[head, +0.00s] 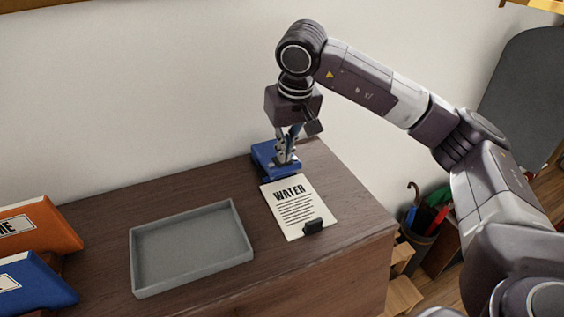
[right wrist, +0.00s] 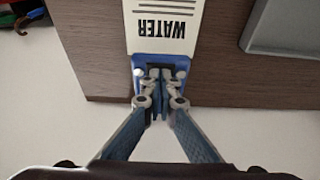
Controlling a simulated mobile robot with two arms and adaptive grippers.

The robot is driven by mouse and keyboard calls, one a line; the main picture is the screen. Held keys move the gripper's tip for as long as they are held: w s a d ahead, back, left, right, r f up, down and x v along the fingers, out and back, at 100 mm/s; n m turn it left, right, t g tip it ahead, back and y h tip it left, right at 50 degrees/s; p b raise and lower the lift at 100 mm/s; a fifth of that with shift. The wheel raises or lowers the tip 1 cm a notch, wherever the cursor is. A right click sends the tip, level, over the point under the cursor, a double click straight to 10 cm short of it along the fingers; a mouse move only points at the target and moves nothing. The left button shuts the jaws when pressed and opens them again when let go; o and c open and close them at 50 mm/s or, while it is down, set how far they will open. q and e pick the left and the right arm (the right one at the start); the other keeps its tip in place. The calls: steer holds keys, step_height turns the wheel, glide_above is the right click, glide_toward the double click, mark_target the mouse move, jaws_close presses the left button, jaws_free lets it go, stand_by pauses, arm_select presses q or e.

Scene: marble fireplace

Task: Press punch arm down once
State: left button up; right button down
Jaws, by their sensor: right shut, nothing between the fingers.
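The blue hole punch (head: 264,155) stands at the back of the dark wooden cabinet top, near the wall. It also shows in the right wrist view (right wrist: 139,62), partly hidden behind my fingers. A white sheet headed WATER (head: 291,200) lies in front of the punch, its back edge at the punch. My right gripper (head: 286,160) points down at the punch, shut and empty, with its fingertips over or on the punch's top. In the right wrist view its fingertips (right wrist: 161,75) are close together. I cannot tell whether they touch the arm. My left gripper is not in view.
A grey tray (head: 190,245) lies to the left of the sheet. A small black clip (head: 313,226) is at the sheet's front edge. Orange (head: 40,232) and blue (head: 35,285) binders are at the far left. A bin with umbrellas (head: 420,232) stands beyond the cabinet's right side.

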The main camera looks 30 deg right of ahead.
steer(key=shift+r, duration=0.1)
step_height(320, 180, down, 3)
steer(key=shift+s+r+b, duration=0.1)
steer(key=shift+b, duration=1.15)
steer(key=shift+s+a+r, duration=0.1)
steer(key=shift+s+r, duration=0.15)
steer(key=shift+s, duration=0.5)
steer(key=shift+s+r, duration=0.2)
steer(key=shift+s, duration=0.55)
steer(key=shift+r, duration=0.1)
